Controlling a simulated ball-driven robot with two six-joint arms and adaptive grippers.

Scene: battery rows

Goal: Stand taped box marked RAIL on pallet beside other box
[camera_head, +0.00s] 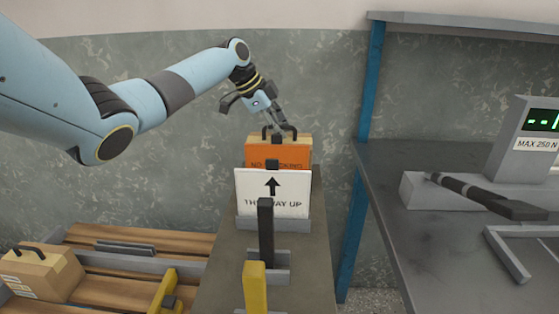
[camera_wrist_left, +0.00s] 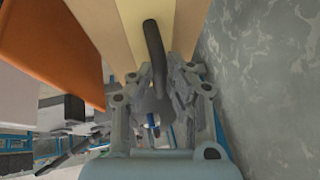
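A tan box (camera_wrist_left: 185,20) with a paler tape strip and a dark carry handle (camera_wrist_left: 153,45) shows in the left wrist view. In the head view it stands at the back of a narrow grey bench, mostly hidden behind an orange board; I cannot read its mark. My left gripper (camera_head: 276,120) is over this box at its handle. In the left wrist view the handle runs down to between the fingers (camera_wrist_left: 168,90); whether they are closed on it is unclear. Another tan box (camera_head: 45,277) with a dark handle stands on the wooden pallet (camera_head: 195,243) at lower left. My right gripper is out of view.
The pallet carries a grey beam and a yellow piece (camera_head: 165,290). A workbench with a gauge (camera_head: 535,140) is at right.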

